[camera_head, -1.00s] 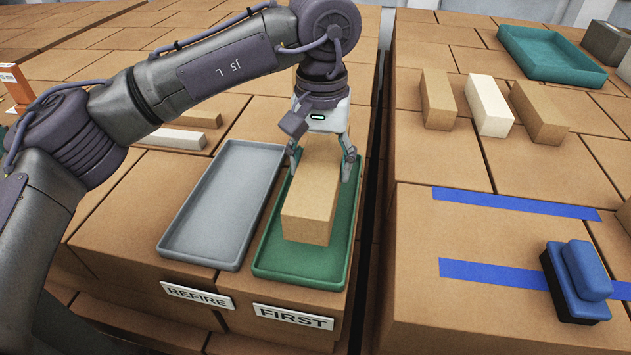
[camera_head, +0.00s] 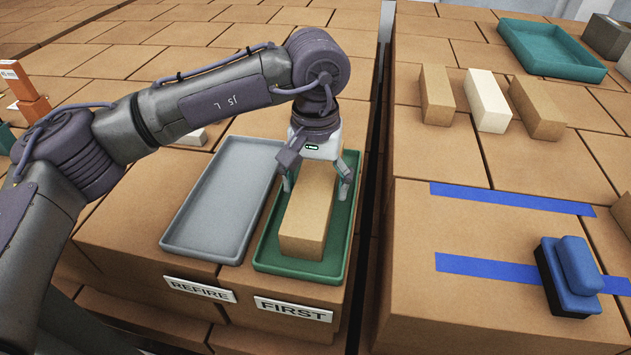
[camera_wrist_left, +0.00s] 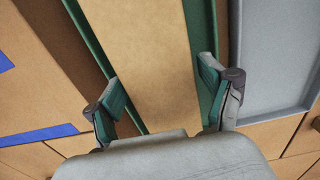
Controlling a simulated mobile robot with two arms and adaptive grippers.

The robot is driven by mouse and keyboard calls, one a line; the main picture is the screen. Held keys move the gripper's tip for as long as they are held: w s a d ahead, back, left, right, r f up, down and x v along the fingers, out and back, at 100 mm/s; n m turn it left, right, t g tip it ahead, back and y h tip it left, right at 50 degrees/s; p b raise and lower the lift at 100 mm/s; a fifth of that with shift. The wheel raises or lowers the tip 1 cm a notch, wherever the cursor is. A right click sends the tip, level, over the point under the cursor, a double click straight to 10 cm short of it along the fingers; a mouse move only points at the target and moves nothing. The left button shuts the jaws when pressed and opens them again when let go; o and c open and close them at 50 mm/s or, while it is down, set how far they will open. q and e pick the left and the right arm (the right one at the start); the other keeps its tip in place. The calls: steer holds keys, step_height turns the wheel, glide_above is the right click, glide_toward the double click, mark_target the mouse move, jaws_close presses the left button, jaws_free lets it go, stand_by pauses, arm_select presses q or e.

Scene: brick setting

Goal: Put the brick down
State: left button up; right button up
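A tan brick (camera_head: 306,212) lies lengthwise in the green tray (camera_head: 342,247) behind the FIRST label. My left gripper (camera_head: 317,188) is over the brick's far part, with one finger on each side. In the left wrist view the brick (camera_wrist_left: 150,60) runs between the spread fingers of the left gripper (camera_wrist_left: 160,90). A gap shows between the brick and the left-hand finger, so the gripper looks open. The brick's far end is hidden under the gripper. My right gripper is not in view.
An empty grey tray (camera_head: 222,205) with a REFIRE label stands left of the green one. Across a dark gap, two tan bricks and a white brick (camera_head: 487,100), a teal tray (camera_head: 550,48) and a blue-topped block (camera_head: 572,275) stand by blue tape strips.

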mark_target(316, 181)
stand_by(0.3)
arm_select(q)
steer(key=shift+r, duration=0.2)
step_height(316, 181, up, 12)
steer(key=b, duration=0.1)
steer(key=shift+b, duration=0.35)
steer(key=shift+f, duration=0.15)
